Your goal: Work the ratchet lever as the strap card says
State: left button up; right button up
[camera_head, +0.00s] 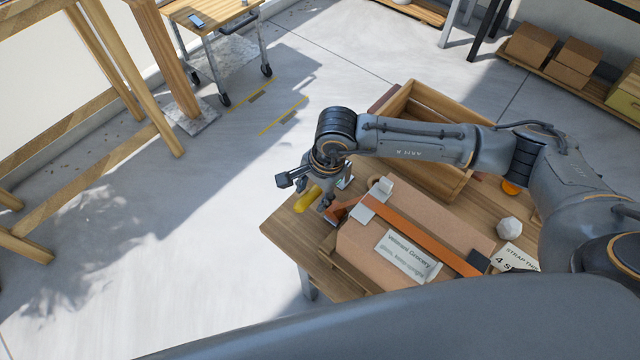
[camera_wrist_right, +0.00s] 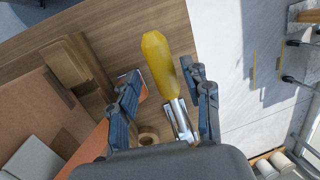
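A cardboard box (camera_head: 402,223) sits on the wooden table with an orange strap (camera_head: 425,235) over it. The strap card (camera_head: 513,260) lies at the table's right side; I read only "STRAP THO" and a "4", the rest is cut off. The ratchet lever has a yellow handle (camera_head: 307,199) at the box's left end. In the right wrist view the yellow handle (camera_wrist_right: 158,65) runs into a metal part (camera_wrist_right: 181,122). My right gripper (camera_head: 308,190) is open, its fingers spread either side of the lever, with visible gaps. My left gripper is not in view.
An open wooden crate (camera_head: 425,105) stands behind the box. A white faceted object (camera_head: 509,229) and an orange round thing (camera_head: 510,187) are on the table (camera_head: 290,225). My right arm spans over the crate.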

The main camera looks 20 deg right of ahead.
jog(key=shift+a+r, duration=0.1)
jog(key=shift+a, duration=0.05)
jog(key=shift+a+r, duration=0.1)
jog(key=shift+r, duration=0.2)
jog(key=p+v, duration=0.3)
jog(key=v, duration=0.3)
jog(key=shift+r, duration=0.2)
dwell(0.5)
